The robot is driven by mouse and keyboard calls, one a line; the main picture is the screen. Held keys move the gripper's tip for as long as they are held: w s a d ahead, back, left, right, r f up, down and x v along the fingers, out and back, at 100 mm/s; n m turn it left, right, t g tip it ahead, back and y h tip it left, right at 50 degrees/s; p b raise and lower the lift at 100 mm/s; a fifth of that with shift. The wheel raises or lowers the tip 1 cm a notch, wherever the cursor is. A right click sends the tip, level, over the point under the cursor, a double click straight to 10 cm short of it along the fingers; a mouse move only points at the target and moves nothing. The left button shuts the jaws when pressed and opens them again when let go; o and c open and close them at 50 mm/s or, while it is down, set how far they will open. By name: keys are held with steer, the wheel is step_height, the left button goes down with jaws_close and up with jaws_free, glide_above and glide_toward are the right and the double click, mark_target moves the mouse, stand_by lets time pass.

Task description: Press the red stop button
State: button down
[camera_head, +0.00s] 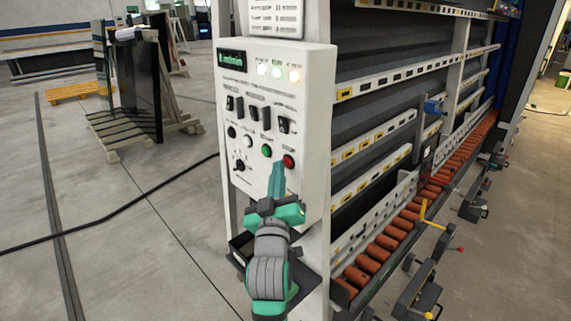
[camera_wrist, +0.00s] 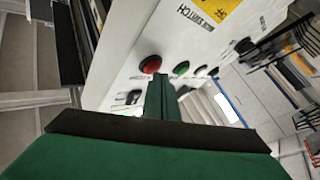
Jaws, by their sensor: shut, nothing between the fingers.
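The red stop button (camera_head: 288,161) is at the lower right of the white control panel (camera_head: 310,110), just right of the green button (camera_head: 266,150). My gripper (camera_head: 277,166) is shut and empty, its fingers pointing at the panel, with the tips just left of and a little below the red button in the head view. In the wrist view the red button (camera_wrist: 150,65) shows above and slightly left of the shut fingertips (camera_wrist: 162,78), and the green button (camera_wrist: 181,68) is to their right. I cannot tell whether the fingertips touch the panel.
Black switches (camera_head: 253,112), a black knob (camera_head: 239,165) and lit indicator lights (camera_head: 277,72) share the panel. A black tray (camera_head: 241,247) is below it. The washer's orange rollers (camera_head: 393,236) run off to the right. A cable (camera_head: 120,209) crosses the open floor at left.

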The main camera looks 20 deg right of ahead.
steer(key=shift+w+d, duration=0.15)
steer(key=shift+d, duration=0.25)
stand_by(0.4)
stand_by(0.4)
steer(key=shift+s+a, duration=0.35)
steer(key=shift+a, duration=0.55)
steer(key=a, duration=0.1)
steer(key=s+a, duration=0.1)
steer(key=a, duration=0.2)
steer(key=shift+s+a, duration=0.35)
stand_by(0.6)
